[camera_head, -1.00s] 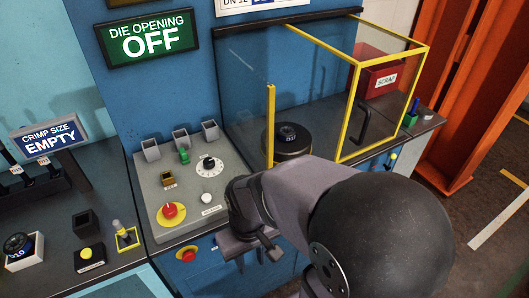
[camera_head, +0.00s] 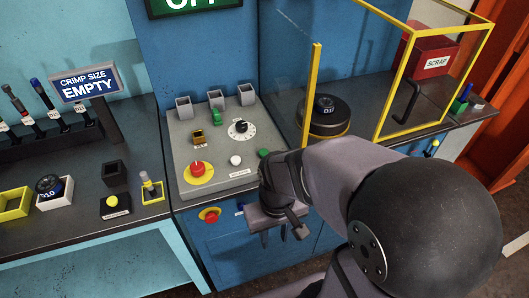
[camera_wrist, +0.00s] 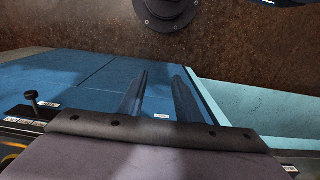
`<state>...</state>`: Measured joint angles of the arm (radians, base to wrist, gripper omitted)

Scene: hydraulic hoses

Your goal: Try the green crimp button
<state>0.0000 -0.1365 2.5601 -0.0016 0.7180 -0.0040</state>
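A round green button (camera_head: 263,153) sits at the right edge of the sloped grey control panel (camera_head: 180,150), just behind my wrist, which hides the area beside it. I cannot read a label on it. A second small green part (camera_head: 216,117) stands upright near the grey cups at the panel's back. My gripper (camera_head: 276,240) hangs in front of the blue cabinet, below and in front of the panel, apart from the green button. In the wrist view its two fingers (camera_wrist: 160,80) are apart with nothing between them.
The panel also has a red button (camera_head: 198,169) on yellow, a white button (camera_head: 236,160) and a dial (camera_head: 241,128). A red button (camera_head: 210,215) is on the cabinet front. A yellow-framed clear guard (camera_head: 395,90) stands right, by a round black die holder (camera_head: 326,118).

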